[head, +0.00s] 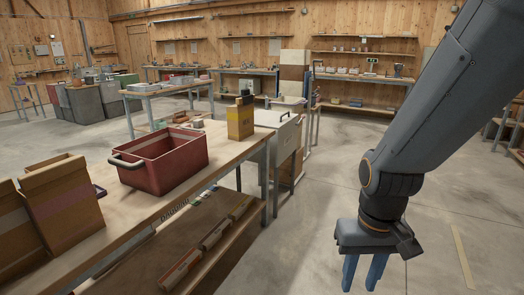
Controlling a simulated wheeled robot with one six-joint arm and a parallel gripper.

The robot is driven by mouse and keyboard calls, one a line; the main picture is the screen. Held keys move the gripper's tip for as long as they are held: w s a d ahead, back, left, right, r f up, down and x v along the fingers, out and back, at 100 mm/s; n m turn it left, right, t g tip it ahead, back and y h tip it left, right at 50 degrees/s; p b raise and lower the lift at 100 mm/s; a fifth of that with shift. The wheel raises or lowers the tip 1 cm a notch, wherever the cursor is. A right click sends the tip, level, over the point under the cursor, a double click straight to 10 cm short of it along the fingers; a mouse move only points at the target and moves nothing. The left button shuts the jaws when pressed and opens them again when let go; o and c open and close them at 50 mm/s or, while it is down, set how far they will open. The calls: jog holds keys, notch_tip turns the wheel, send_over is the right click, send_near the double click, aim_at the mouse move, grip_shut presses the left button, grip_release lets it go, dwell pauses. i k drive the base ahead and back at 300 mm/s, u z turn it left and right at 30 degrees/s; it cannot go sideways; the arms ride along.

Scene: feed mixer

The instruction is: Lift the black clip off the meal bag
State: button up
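A yellow-brown bag (240,122), which looks like the meal bag, stands upright near the far right corner of the wooden table. A small black clip (245,97) sits on its top edge. My gripper (363,274) hangs over open floor at the lower right, well to the right of the table and nearer to me than the bag. Its two blue fingers point down with a gap between them, and nothing shows in the gap. The fingertips come close to the bottom of the picture.
A red crate (182,165) with handles stands on the table left of the bag. Brown paper bags (62,205) stand at the near left. A grey-white cabinet (283,132) stands behind the table's right end. The concrete floor (310,235) between table and gripper is clear.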

aim_at(248, 98)
jog(key=i, duration=3.1)
jog(key=u, duration=1.4)
